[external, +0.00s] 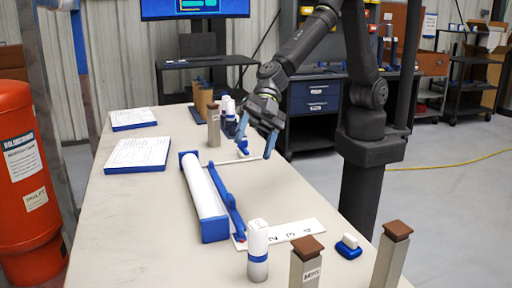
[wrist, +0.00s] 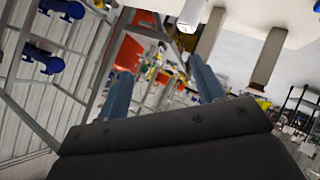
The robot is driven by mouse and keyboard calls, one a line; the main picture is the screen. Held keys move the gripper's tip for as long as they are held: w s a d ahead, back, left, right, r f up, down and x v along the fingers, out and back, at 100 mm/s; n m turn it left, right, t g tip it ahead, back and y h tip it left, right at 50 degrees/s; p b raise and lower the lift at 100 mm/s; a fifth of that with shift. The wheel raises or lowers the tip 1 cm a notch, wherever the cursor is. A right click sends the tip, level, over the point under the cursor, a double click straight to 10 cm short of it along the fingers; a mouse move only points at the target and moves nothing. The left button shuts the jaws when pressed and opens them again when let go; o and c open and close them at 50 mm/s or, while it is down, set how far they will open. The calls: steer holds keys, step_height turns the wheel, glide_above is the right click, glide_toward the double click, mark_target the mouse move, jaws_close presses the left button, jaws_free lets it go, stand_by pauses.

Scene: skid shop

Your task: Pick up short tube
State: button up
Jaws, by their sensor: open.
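My gripper (external: 254,148) is open and empty above the far part of the table, beyond the blue holder. Its two blue-grey fingers also show spread apart in the wrist view (wrist: 158,66). A short white tube with a blue band (external: 257,252) stands upright near the table's front, well apart from my gripper. A white cylinder at the top of the wrist view (wrist: 192,14) looks like the same tube, partly cut off. More small white and blue cylinders (external: 228,108) stand behind my gripper, partly hidden. A long white tube (external: 204,193) lies between blue end blocks.
Brown-capped posts (external: 306,262) (external: 390,255) stand at the front right. A numbered white strip (external: 285,234) and a small blue-and-white piece (external: 349,246) lie near them. White-topped blue slabs (external: 138,154) lie at the left. The front left of the table (external: 130,235) is clear.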

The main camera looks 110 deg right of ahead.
mark_target(400, 256)
steer(key=s+a+r+g+y, duration=0.2)
steer(key=s+a+g, duration=0.2)
steer(key=s+a, duration=0.4)
steer(key=s+a+r+g+y, duration=0.2)
steer(key=s+a+g, duration=0.1)
steer(key=s+a, duration=0.55)
step_height(400, 256, down, 11)
steer(key=shift+m, duration=0.4)
steer(key=shift+s+x, duration=0.15)
steer(key=shift+x, duration=4.1)
steer(key=shift+s+x, duration=0.2)
steer(key=shift+x, duration=4)
steer(key=shift+r, duration=0.1)
steer(key=shift+c, duration=0.2)
steer(key=c, duration=1.3)
